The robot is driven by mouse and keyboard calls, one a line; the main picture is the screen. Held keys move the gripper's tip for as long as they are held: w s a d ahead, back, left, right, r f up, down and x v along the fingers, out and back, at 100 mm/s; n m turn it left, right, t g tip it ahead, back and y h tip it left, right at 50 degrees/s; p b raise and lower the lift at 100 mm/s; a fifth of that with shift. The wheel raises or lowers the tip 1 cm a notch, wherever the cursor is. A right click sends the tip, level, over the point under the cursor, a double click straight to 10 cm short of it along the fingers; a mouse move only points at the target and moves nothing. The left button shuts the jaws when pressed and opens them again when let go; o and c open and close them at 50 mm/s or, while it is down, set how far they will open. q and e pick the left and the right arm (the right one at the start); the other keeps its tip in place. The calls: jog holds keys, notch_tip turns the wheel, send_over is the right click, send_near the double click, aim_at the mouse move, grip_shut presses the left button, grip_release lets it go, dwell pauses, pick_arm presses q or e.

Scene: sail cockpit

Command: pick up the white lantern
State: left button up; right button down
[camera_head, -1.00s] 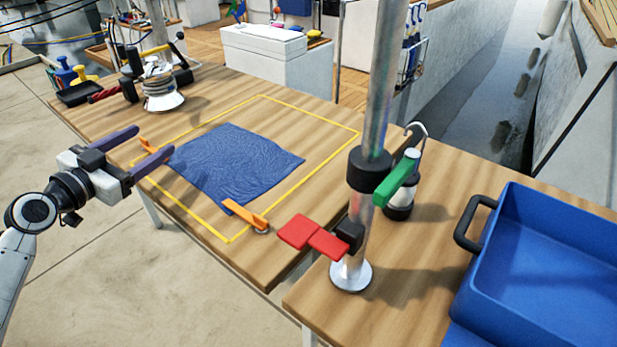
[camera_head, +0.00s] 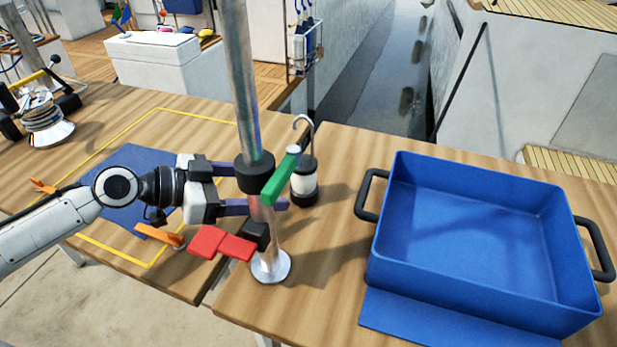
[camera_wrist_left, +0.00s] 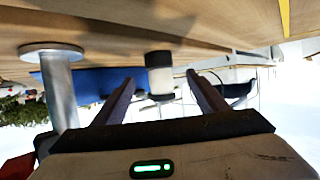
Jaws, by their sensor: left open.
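The white lantern (camera_head: 303,182), with black top and base and a thin hook handle, stands upright on the right-hand wooden table just behind and right of a metal post. My left gripper (camera_head: 262,187) is open and reaches toward it from the left, its fingers level with the post and partly hidden by it. In the left wrist view, which looks inverted, the lantern (camera_wrist_left: 158,72) shows between and beyond the two purple fingers, apparently untouched. My right gripper is not in view.
The metal post (camera_head: 268,240) carries a green handle (camera_head: 279,180) and red paddles (camera_head: 221,243) close to my fingers. A large blue bin (camera_head: 480,265) stands to the right. A blue cloth (camera_head: 118,165) lies left beneath my arm. Clear tabletop lies between lantern and bin.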

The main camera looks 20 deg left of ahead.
aim_at(293, 188)
pick_arm(q)
jog(key=shift+p+x, duration=0.65)
jog(key=shift+x, duration=2.9)
jog(key=shift+s+f, duration=0.1)
jog(key=shift+f, duration=0.05)
jog(key=shift+c, duration=0.5)
jog(key=c, duration=1.2)
